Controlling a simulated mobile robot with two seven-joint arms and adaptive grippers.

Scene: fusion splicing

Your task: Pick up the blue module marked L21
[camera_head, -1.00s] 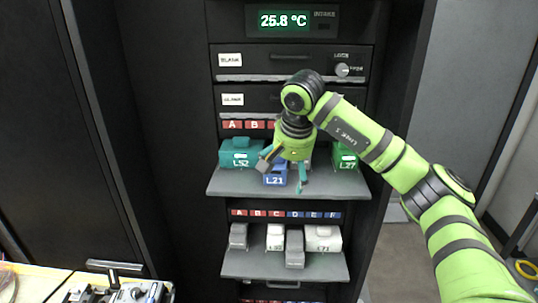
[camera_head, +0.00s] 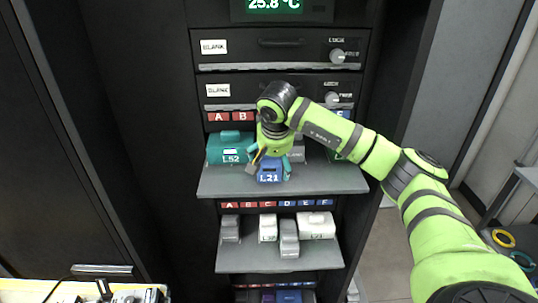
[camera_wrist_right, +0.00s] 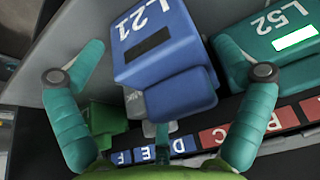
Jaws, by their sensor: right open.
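The blue module L21 (camera_head: 270,174) sits on the upper pulled-out shelf (camera_head: 325,181), with its label facing front. It also shows large in the right wrist view (camera_wrist_right: 155,62). My right gripper (camera_head: 269,164) is open above and around the module. In the right wrist view its two teal fingers (camera_wrist_right: 161,74) stand apart on either side of the blue module, with gaps visible. The finger on the right in that view is close to the teal L52 module. My left gripper is not in view.
The teal module L52 (camera_head: 228,156) stands just left of L21. A grey module (camera_head: 297,152) and a green one, mostly behind my arm, are to its right. A lower shelf (camera_head: 255,264) holds several grey and white modules. Blank drawers (camera_head: 270,50) are above.

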